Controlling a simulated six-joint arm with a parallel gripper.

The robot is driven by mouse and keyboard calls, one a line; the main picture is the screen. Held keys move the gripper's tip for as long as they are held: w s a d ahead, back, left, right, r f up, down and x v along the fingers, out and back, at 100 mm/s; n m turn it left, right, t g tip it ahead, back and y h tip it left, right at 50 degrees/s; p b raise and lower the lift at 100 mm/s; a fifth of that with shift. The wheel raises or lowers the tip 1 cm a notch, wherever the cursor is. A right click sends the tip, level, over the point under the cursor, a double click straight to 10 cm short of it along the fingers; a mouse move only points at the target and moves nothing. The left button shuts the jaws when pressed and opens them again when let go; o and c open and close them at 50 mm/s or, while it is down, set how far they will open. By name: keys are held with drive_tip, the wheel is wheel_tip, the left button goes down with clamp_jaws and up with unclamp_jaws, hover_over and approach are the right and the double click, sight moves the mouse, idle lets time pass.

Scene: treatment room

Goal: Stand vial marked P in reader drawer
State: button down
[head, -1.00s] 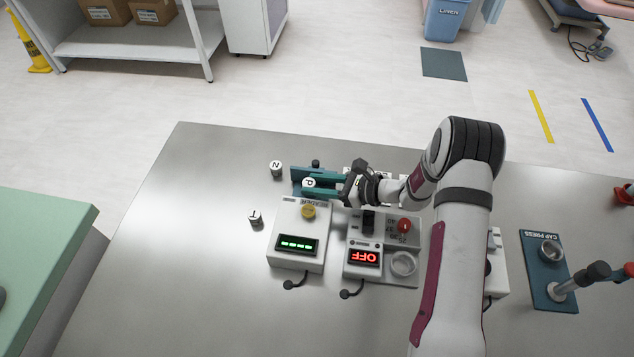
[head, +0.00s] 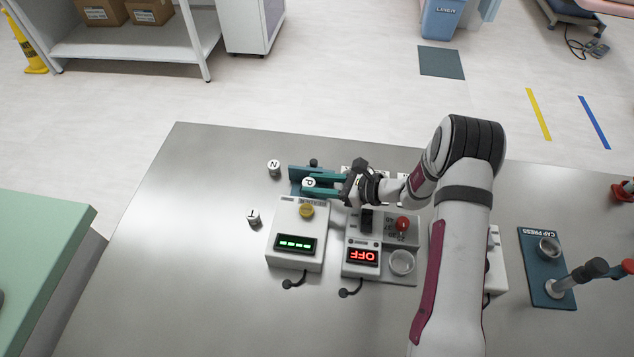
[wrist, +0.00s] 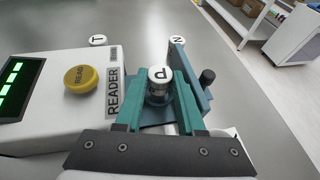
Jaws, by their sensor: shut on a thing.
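The vial marked P (head: 309,182) is upright between the teal fingers of my gripper (head: 322,184), which is shut on it. The reader (head: 298,235) is a white box with a yellow button and a green display. Its blue drawer (head: 296,173) stands out at the reader's back side, and the vial is over or in it. I cannot tell whether the vial's base touches the drawer floor.
A vial marked N (head: 274,168) stands just beyond the drawer, and a vial marked T (head: 254,217) stands left of the reader. A device showing OFF (head: 362,257) is to the right. A blue cap press (head: 546,270) is far right. The table's left side is clear.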

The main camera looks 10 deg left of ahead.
drive_tip(key=shift+f, duration=0.35)
drive_tip(key=shift+c, duration=2.2)
unclamp_jaws()
drive_tip(key=shift+s, duration=0.1)
drive_tip(key=c, duration=0.4)
drive_tip(key=shift+o, duration=1.4)
drive_tip(key=shift+f, duration=0.1)
drive_tip(key=shift+c, duration=0.2)
drive_tip(key=shift+o, duration=0.2)
drive_tip(key=shift+r, duration=3.1)
